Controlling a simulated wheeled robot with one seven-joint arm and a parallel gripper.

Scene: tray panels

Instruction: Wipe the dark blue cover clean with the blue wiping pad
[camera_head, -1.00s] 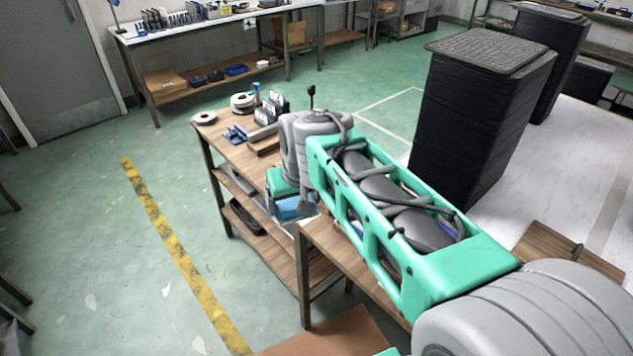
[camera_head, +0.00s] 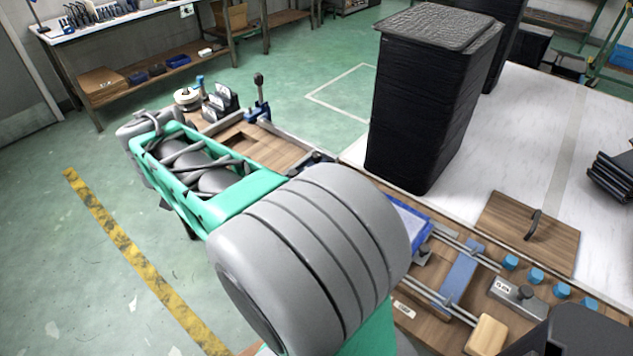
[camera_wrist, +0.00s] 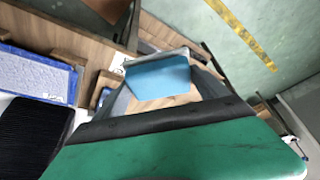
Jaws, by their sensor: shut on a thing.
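My gripper (camera_wrist: 165,88) is shut on the blue wiping pad (camera_wrist: 160,77) in the wrist view, with a wooden surface below it. In the head view my own arm hides the gripper and the pad. A dark-blue-rimmed panel with a pale, speckled face (camera_wrist: 38,77) lies at the left of the wrist view, apart from the pad. A similar blue-rimmed panel (camera_head: 418,232) shows partly behind my arm in the head view. I cannot tell for sure whether either is the dark blue cover.
A wooden bench holds metal rails with a blue slider (camera_head: 461,272), several blue knobs (camera_head: 536,275) and a wooden block (camera_head: 486,335). A wooden lid with a handle (camera_head: 528,232) lies at the right. A tall black stack (camera_head: 425,105) stands behind on the white surface.

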